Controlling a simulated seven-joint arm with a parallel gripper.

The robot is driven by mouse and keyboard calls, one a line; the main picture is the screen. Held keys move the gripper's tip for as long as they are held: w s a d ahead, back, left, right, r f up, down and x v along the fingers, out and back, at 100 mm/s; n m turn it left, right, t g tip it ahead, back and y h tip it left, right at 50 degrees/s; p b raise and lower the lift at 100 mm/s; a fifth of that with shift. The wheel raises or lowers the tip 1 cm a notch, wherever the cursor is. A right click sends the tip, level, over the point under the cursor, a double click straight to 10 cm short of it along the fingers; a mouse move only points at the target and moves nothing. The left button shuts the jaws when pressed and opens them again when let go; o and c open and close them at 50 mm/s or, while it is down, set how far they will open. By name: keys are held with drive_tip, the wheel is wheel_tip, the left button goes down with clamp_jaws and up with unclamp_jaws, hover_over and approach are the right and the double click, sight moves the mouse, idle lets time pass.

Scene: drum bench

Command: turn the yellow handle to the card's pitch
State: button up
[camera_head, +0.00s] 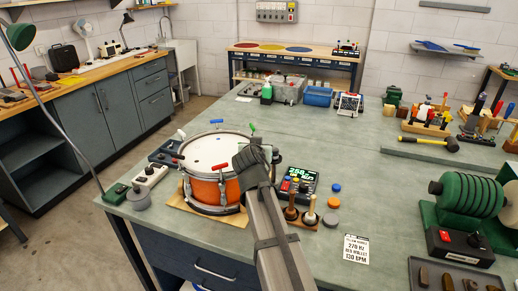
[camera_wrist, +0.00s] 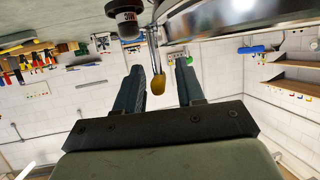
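The drum (camera_head: 208,190) with an orange shell and white head stands on a wooden board near the bench's front left. Blue (camera_head: 215,121), green (camera_head: 253,127) and red (camera_head: 220,137) handles show on its rim. My gripper (camera_head: 250,157) is at the drum's right side and hides part of the rim. In the wrist view, the yellow handle (camera_wrist: 158,84) shows between my two open fingers, with gaps beside it. The yellow handle is not clear in the head view. The card (camera_head: 356,250) reads yellow handle, 270 Hz, red mallet, 130 BPM. A display (camera_head: 300,183) has green digits, seemingly 268.
Mallets in a stand (camera_head: 303,217) are close to the right of my arm. Orange and blue caps (camera_head: 333,195) lie beyond. A green drum-like reel (camera_head: 468,195) and a red-buttoned box (camera_head: 460,246) stand right.

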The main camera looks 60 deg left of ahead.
drive_tip(key=shift+c, duration=0.2)
clamp_jaws()
drive_tip(key=shift+m+h, duration=0.3)
drive_tip(key=shift+m+t+h, duration=0.3)
drive_tip(key=shift+m+t, duration=0.1)
drive_tip(key=shift+t, duration=0.2)
drive_tip(key=shift+o, duration=0.2)
unclamp_jaws()
drive_tip(key=v, duration=1.4)
